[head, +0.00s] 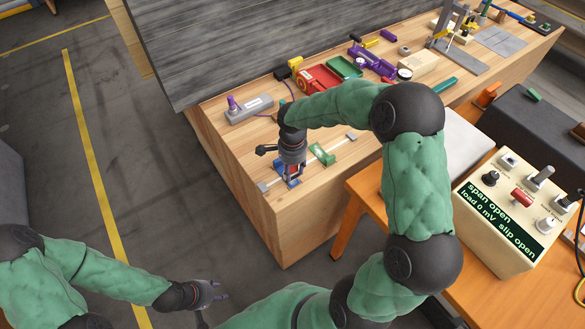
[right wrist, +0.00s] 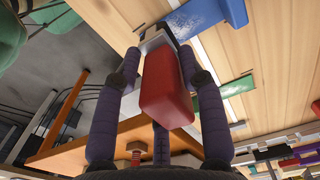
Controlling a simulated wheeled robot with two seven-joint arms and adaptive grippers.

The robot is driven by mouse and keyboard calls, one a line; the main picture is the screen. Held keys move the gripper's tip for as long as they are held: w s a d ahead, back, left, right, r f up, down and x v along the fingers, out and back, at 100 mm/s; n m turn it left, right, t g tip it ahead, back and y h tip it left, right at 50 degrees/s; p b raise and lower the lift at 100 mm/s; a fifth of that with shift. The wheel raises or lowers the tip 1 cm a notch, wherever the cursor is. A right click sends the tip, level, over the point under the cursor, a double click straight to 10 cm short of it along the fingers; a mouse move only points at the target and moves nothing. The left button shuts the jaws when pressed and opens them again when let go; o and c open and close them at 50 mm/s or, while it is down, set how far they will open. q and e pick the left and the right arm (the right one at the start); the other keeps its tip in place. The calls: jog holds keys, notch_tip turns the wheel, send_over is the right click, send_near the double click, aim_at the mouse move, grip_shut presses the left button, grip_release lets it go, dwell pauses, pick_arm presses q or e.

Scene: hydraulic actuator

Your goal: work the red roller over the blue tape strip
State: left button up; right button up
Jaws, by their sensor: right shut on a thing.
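My right gripper (head: 292,176) points down at the near left part of the wooden bench. My left gripper (head: 218,292) is open and empty, low over the floor, away from the bench.
A grey box with a purple knob (head: 250,108) and a red tray (head: 320,78) lie farther back. A cream control box (head: 515,210) stands on the orange table at right.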

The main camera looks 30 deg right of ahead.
jog(key=shift+f+b, duration=0.8)
jog(key=shift+f, duration=0.05)
dwell(1.6)
jog(key=shift+w+a, duration=0.1)
jog(key=shift+w, duration=0.45)
jog(key=shift+s+r, duration=0.2)
jog(key=shift+s, duration=0.95)
jog(key=shift+w, duration=1.2)
jog(key=shift+s+f, duration=0.1)
jog(key=shift+s, duration=1.1)
jog(key=shift+w+b, duration=0.35)
jog(key=shift+w, duration=0.25)
jog(key=shift+w, duration=0.15)
jog(key=shift+w, duration=1.4)
